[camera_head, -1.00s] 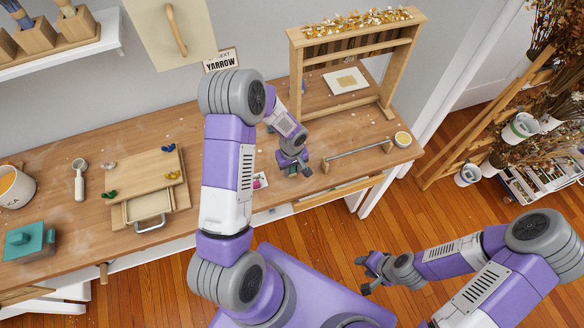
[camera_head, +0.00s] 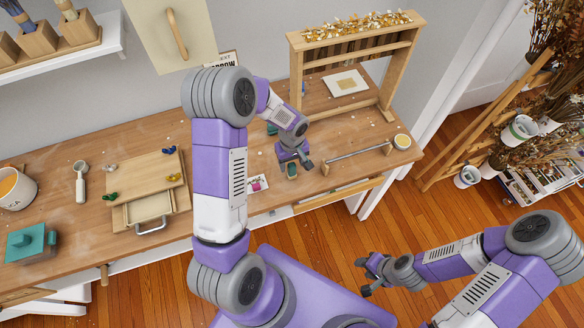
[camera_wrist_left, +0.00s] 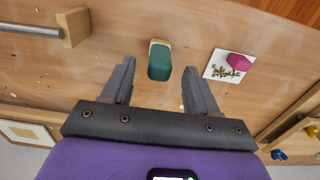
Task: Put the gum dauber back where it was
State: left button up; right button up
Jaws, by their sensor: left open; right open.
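A small dark green piece with a tan end, which looks like the gum dauber (camera_wrist_left: 160,62), lies on the wooden bench. In the head view the green piece (camera_head: 292,170) shows just below my left gripper (camera_head: 296,163). In the wrist view my left gripper (camera_wrist_left: 156,85) is open, its fingers on either side of the green piece's line, with clear gaps. The piece is not gripped. My right gripper (camera_head: 367,274) is open and empty, off the bench over the floor.
A white card with a pink piece (camera_wrist_left: 239,62) lies beside the green piece. A metal rod on wooden supports (camera_head: 355,150) is to the right. A wooden frame (camera_head: 390,80) stands behind. A wooden press or tray (camera_head: 145,178) and teal box (camera_head: 30,242) are at left.

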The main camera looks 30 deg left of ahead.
pick_arm(q)
notch_tip(320, 180, up, 6)
jog(key=shift+f, duration=0.1)
jog(key=shift+s+d, duration=0.1)
jog(key=shift+d, duration=0.05)
jog(key=s+d+f+m+h, duration=0.4)
jog(key=s+d+f+m, duration=0.3)
jog(key=s+d+f, duration=0.8)
jog(key=shift+s+d+f+t, duration=0.3)
jog(key=shift+s+d+f, duration=0.05)
jog(key=shift+f, duration=0.35)
